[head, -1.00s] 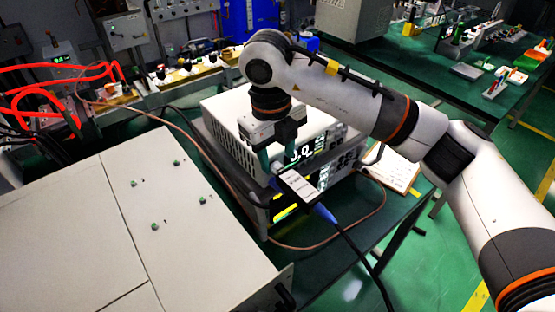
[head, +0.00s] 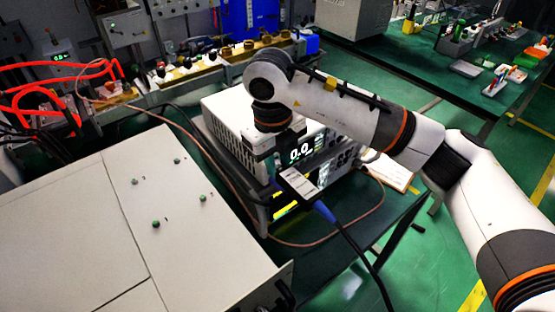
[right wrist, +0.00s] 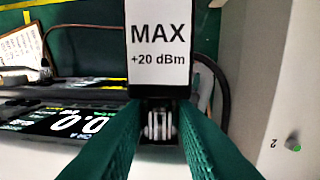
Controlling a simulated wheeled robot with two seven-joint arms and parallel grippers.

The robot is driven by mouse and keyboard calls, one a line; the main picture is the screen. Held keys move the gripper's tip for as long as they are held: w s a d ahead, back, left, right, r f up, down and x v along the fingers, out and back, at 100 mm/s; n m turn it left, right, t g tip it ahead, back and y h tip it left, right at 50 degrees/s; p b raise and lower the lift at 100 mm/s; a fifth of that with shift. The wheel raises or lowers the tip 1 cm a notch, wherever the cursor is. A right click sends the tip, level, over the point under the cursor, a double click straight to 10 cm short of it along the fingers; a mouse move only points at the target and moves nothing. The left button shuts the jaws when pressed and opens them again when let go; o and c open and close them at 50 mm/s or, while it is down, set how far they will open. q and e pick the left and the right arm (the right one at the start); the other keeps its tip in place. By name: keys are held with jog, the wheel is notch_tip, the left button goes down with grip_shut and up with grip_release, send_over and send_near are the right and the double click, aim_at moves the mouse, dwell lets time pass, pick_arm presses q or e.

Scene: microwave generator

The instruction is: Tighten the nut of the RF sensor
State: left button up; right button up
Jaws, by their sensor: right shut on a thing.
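The RF sensor (head: 300,184) is a black box with a white label, sticking out from the front of the stacked instruments. In the right wrist view its label (right wrist: 158,45) reads "MAX +20 dBm". The ridged metal nut (right wrist: 159,124) is at the sensor's near end, between the two green fingers of my right gripper (right wrist: 162,118). The fingers are shut on the nut from both sides. In the head view my right gripper (head: 277,174) points down at the sensor's instrument end, and its fingertips are mostly hidden. My left gripper is not in view.
The upper instrument (head: 232,115) shows 0.0 on its display (head: 301,152). A blue-ended black cable (head: 345,235) runs from the sensor. A brown cable (head: 300,246) loops around the instruments. A large pale cabinet (head: 75,220) fills the left. A clipboard (head: 396,175) lies at right.

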jog(key=g+y+b, duration=0.1)
jog(key=y+b, duration=0.1)
jog(key=shift+w+d+f+g+y, duration=0.2)
jog(key=shift+d+g+y, duration=0.1)
jog(key=shift+g, duration=0.1)
jog(key=shift+w+d+r+g+y+b, duration=0.1)
jog(key=shift+g+y+b, duration=0.35)
jog(key=shift+y, duration=0.3)
jog(key=shift+w+d+g+y+b, duration=0.1)
jog(key=shift+g+y+b, duration=0.15)
jog(key=shift+g+y, duration=0.4)
jog(key=shift+y, duration=0.3)
jog(key=o, duration=1)
jog(key=b+v, duration=0.1)
jog(key=v, duration=1.1)
